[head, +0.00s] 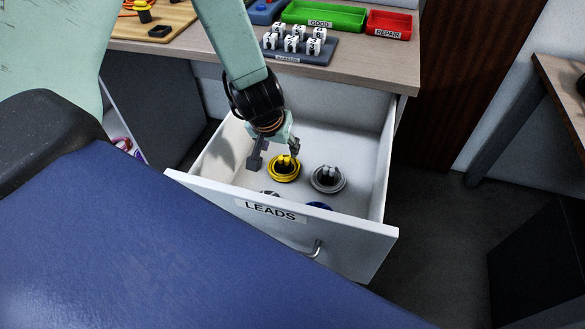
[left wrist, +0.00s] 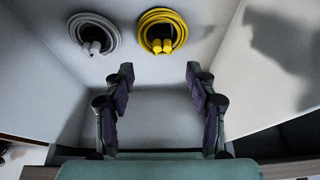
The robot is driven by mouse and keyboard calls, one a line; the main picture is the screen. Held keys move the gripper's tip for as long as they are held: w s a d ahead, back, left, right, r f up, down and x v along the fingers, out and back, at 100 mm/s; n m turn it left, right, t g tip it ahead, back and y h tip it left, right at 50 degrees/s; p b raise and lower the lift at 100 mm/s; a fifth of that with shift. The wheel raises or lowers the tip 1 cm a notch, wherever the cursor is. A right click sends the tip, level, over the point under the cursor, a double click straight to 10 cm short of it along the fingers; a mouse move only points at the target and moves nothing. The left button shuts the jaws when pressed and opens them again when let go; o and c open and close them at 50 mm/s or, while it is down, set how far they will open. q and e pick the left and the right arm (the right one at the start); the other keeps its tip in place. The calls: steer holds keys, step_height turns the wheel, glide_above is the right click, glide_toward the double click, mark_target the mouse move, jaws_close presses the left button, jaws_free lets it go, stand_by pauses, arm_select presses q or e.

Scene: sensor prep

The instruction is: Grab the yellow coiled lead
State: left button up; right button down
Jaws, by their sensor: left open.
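I see no contact with the lead. My right gripper is not in view.
A grey coiled lead (head: 329,179) lies right of the yellow one. A blue lead (head: 319,206) is partly hidden behind the drawer front (head: 270,211) marked LEADS. Drawer walls surround the coils. The worktop above holds a green GOOD tray (head: 345,18), a red REPAIR tray (head: 390,21) and a marked rack.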

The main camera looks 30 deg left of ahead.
mark_target(283, 158)
arm_select(q)
steer(key=b+x, duration=0.1)
steer(key=x, duration=0.1)
steer(key=shift+f+b, duration=0.35)
steer(key=shift+w+f, duration=0.2)
steer(key=shift+f, duration=0.15)
steer(key=b+x, duration=0.1)
steer(key=x, duration=0.1)
steer(key=b+x, duration=0.1)
steer(key=shift+w+a+f, duration=0.2)
steer(key=shift+a+f, duration=0.15)
steer(key=shift+a, duration=0.1)
steer(key=shift+w+d+f+b, duration=0.2)
steer(key=shift+w+f+b, duration=0.1)
steer(key=shift+f+b, duration=0.35)
steer(key=shift+w+a, duration=0.1)
steer(key=shift+a, duration=0.1)
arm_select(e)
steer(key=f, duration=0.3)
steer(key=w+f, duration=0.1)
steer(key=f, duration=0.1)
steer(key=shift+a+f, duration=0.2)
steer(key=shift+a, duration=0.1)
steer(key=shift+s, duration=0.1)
